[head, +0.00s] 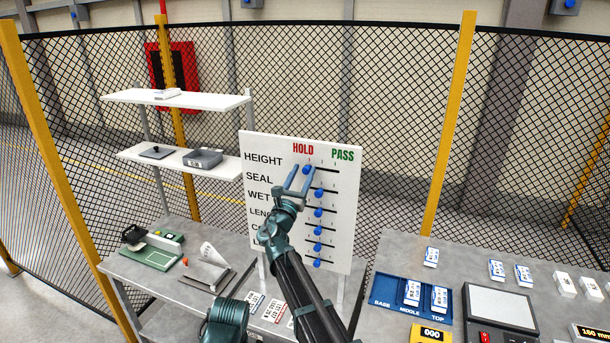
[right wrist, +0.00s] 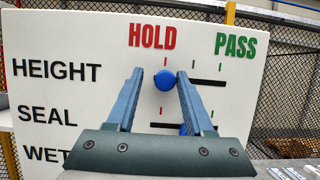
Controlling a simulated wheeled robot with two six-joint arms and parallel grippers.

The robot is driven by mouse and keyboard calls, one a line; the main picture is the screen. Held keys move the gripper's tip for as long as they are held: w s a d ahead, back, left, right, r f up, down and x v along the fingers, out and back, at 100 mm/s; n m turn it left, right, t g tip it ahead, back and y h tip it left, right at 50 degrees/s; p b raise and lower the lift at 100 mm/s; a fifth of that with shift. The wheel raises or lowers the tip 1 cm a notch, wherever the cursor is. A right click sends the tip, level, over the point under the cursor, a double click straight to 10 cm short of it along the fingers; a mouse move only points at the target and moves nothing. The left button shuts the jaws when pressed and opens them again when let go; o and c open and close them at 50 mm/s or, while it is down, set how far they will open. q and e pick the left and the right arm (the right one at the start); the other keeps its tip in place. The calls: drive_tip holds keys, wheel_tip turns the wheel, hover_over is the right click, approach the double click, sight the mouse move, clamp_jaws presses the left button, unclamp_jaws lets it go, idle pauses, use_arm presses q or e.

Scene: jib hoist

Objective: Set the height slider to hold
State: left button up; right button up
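The white slider board (head: 345,215) stands upright on the table, with rows labelled HEIGHT, SEAL and more, under a red HOLD and a green PASS. The blue height knob (head: 306,170) is in the top row, left of the other knobs. In the right wrist view the height knob (right wrist: 165,79) sits under the red HOLD tick at the slot's left. My right gripper (head: 300,178) is open at the board, its fingers (right wrist: 160,75) on either side of the knob. The right finger looks close to or touching it; a gap shows on the left. My left gripper is out of view.
Several other blue knobs (head: 319,213) sit in line below, partly behind my right arm. A blue tray (head: 385,286) and a grey scale (head: 500,305) are on the right table. Shelves (head: 180,98) stand left of the board; mesh fencing runs behind.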

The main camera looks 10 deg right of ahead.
drive_tip(key=shift+o, duration=0.2)
drive_tip(key=shift+d, duration=0.1)
drive_tip(key=shift+s, duration=0.15)
drive_tip(key=shift+s+a+f, duration=0.2)
drive_tip(key=b+v, duration=0.5)
drive_tip(key=v, duration=0.8)
